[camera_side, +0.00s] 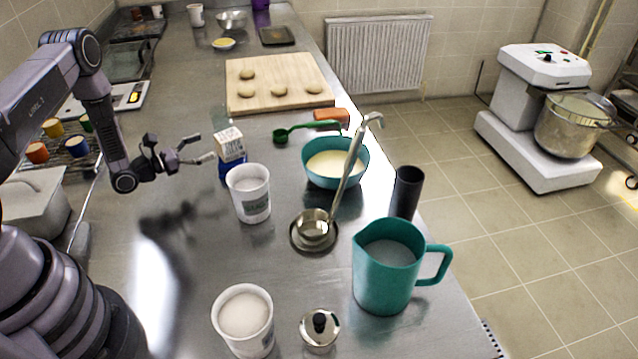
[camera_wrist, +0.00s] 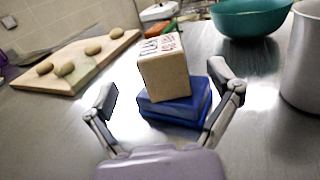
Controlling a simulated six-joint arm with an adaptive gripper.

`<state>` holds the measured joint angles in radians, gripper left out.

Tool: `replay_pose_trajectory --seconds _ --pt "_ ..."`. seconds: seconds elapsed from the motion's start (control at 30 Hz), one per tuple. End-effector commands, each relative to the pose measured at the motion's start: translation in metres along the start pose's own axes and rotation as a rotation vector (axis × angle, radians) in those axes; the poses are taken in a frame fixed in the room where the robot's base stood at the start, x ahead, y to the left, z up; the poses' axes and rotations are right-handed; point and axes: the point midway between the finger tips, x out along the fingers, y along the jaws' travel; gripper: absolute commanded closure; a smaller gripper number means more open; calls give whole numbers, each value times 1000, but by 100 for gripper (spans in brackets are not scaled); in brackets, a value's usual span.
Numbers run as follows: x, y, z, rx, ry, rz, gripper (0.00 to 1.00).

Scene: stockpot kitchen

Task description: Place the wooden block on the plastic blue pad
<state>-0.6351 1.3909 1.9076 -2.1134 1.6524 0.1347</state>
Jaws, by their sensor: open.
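The wooden block (camera_side: 230,143) is a pale cube with dark and red printing on its faces. It rests on the blue plastic pad (camera_side: 227,170), slightly turned against it. In the wrist view the block (camera_wrist: 164,72) sits on top of the blue pad (camera_wrist: 174,112), towards its left side. My gripper (camera_side: 206,151) is open and empty, just left of the block in the side view. In the wrist view its two fingers (camera_wrist: 171,95) stand apart on either side of the block and pad, with visible gaps, touching neither.
A white tub (camera_side: 249,196) stands close in front of the pad. A teal bowl (camera_side: 335,163) with a ladle (camera_side: 349,158) is to the right. A green spoon (camera_side: 281,134) and a dough board (camera_side: 279,101) lie behind. Bare steel counter lies left of the white tub.

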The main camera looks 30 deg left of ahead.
Motion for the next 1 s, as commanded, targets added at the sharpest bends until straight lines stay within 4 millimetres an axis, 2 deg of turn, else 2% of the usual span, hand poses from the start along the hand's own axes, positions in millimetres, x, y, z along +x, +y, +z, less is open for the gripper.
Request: replay_pose_trajectory --seconds 0.1,0.3,0.37,0.47,0.57,0.6,0.7,0.8,0.87,1.0 --pt "-24 1 0 -3 1 4 11" --pt "-42 -1 3 3 -2 -8 11" --pt "-39 -4 12 18 -7 -40 11" --pt "-24 -21 50 78 -21 -172 11" --pt "-8 -56 107 189 -31 -392 11" --pt "-6 -75 131 244 -30 -493 11" --pt "-10 -125 183 407 -12 -742 11" --pt "-28 -172 223 593 20 -971 11" --pt "-45 -196 242 719 46 -1096 11" --pt "-92 -238 273 1052 121 -1346 11"
